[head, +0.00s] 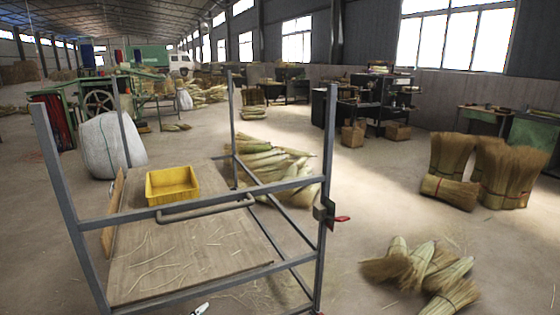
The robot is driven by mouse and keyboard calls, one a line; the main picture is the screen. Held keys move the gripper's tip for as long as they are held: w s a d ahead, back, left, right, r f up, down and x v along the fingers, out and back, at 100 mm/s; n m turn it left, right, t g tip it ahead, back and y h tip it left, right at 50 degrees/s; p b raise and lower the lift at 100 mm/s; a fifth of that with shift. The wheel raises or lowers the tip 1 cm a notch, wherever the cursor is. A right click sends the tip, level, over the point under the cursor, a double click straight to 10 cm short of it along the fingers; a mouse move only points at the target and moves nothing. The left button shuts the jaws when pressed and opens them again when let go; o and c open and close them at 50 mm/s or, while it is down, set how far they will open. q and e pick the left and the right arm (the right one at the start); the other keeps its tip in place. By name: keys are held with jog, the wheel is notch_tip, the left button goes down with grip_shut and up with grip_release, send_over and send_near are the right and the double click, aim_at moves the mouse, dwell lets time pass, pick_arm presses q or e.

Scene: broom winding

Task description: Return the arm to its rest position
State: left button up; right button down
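Neither of my arms nor grippers can be made out in the head view. A metal frame cart (190,213) stands close in front of me, with a wooden board (185,258) as its deck. A yellow bin (172,186) sits on the board towards its far side and looks empty. Loose straw lies scattered on the board. A small white and dark object (200,309) shows at the bottom edge, cut off by the picture; I cannot tell what it is.
A red-handled clamp (341,219) sticks out from the cart's right post. Broom heads (445,283) lie on the floor at right, with upright bundles (510,175) behind. A straw pile (265,160) lies beyond the cart, and a white sack (112,145) stands left. Open floor lies right of the cart.

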pick_arm(q)
jog(key=s+f+n+g, duration=0.1)
jog(key=s+f+n, duration=0.2)
jog(key=s, duration=1)
jog(key=s+f+n+g+h, duration=0.1)
jog(key=s+f+n, duration=0.3)
jog(key=s+f, duration=0.4)
jog(key=s, duration=0.5)
jog(key=shift+s+d+f+n, duration=0.2)
jog(key=shift+s+f+n, duration=0.1)
dwell(0.5)
